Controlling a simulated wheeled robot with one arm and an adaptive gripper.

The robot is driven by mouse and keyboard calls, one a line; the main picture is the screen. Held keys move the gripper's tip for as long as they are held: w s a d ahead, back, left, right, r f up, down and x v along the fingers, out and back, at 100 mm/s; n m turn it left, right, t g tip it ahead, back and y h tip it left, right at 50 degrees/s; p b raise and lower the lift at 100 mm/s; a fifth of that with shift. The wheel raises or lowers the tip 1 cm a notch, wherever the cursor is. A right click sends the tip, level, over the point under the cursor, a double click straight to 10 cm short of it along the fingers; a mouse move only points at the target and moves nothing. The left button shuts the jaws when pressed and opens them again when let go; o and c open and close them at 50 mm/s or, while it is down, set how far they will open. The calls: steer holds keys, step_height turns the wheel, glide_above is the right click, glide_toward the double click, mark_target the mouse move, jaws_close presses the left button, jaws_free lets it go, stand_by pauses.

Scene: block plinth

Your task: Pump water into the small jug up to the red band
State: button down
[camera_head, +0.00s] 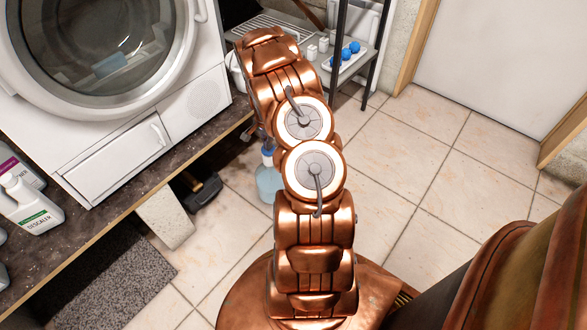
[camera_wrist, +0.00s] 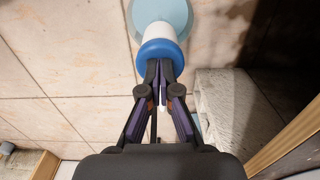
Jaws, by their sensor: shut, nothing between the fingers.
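A light blue water bottle (camera_head: 267,184) stands on the tiled floor, partly hidden behind my arm. Its blue cap (camera_head: 267,160) shows above it. In the wrist view the pale blue bottle (camera_wrist: 177,9), a white neck or pump part (camera_wrist: 147,14) and a round blue cap (camera_wrist: 160,50) are at the top. My gripper (camera_wrist: 161,68) is shut and empty, with its fingertips over the near edge of the blue cap. I cannot tell whether they touch it. A small white piece shows between the fingers, too hidden to name. I cannot make out the small jug or its red band.
A washing machine (camera_head: 150,100) stands on a dark-topped plinth (camera_head: 105,215), with a descaler bottle (camera_head: 32,207) at its left. A dark tool (camera_head: 202,190) lies under the plinth. A rack shelf (camera_head: 345,65) holds blue balls. Floor tiles at right are clear.

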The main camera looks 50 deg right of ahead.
steer(key=shift+f, duration=0.35)
steer(key=shift+r+p, duration=0.5)
steer(key=shift+r, duration=1.7)
step_height(320, 180, up, 6)
steer(key=shift+f+p, duration=0.1)
steer(key=shift+p, duration=0.7)
